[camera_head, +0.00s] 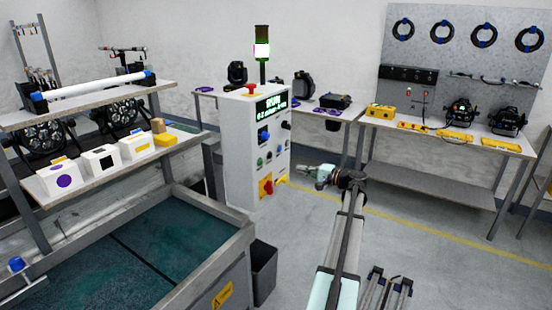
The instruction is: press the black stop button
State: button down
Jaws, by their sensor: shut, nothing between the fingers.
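A white control cabinet (240,150) stands at the middle, with a dark display showing green and white text on its upper front. Below the display are small round buttons (263,161) in several colours, and a red handle on a yellow plate (266,186) sits low down. A small black round control (286,125) shows near the right edge of the front; I cannot tell whether it is the stop button. My gripper (302,168) is shut and empty. It points left in the picture, to the right of the lower button area, and appears apart from the cabinet.
A red mushroom button (250,87) and a lit signal tower (262,50) top the cabinet. A large teal-floored basin (190,245) lies at front left, beside a dark bin (263,270). A workbench (420,135) with yellow devices stands at right. Open floor lies between.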

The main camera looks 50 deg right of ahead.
jog(key=shift+s+d+r, duration=0.45)
jog(key=shift+d+r, duration=0.1)
jog(key=shift+r, duration=0.1)
jog(key=p, duration=0.4)
send_near(271, 157)
jog(key=w, duration=0.5)
jog(key=shift+w+a+r, duration=0.15)
jog(key=shift+w+a, duration=0.05)
jog(key=shift+a, duration=0.1)
jog(key=shift+w+a+p, duration=0.1)
jog(key=shift+w+p, duration=0.25)
jog(key=shift+w, duration=0.5)
